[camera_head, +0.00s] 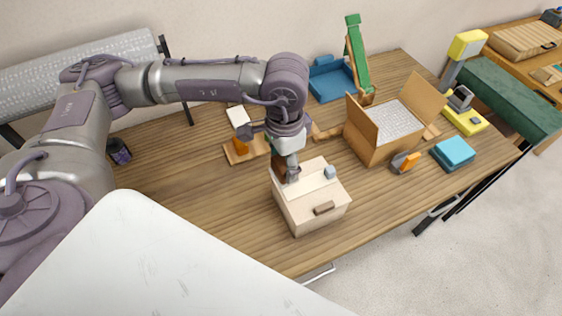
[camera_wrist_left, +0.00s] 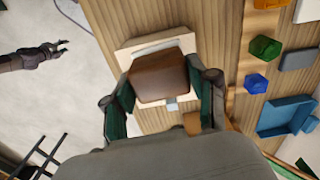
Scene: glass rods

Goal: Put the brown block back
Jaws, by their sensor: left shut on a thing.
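The brown block (camera_wrist_left: 158,78) is between the two fingers of my left gripper (camera_wrist_left: 160,88) in the left wrist view, and the gripper is shut on it. In the head view, my left gripper (camera_head: 291,174) points down over a pale wooden box (camera_head: 311,213), and the brown block (camera_head: 278,168) shows only in part beside the fingers. I cannot tell whether the block touches the box top. A small blue-grey block (camera_head: 330,172) sits on the box top. My right gripper (camera_wrist_left: 58,48) shows small in the left wrist view, over the floor, with its fingers apart.
An open cardboard box (camera_head: 374,153) stands right of the pale box. A blue tray (camera_head: 331,80), a green slide-like piece (camera_head: 356,57) and a teal block (camera_head: 453,152) are farther off. An orange object (camera_head: 244,132) stands behind my gripper. The table's front left is clear.

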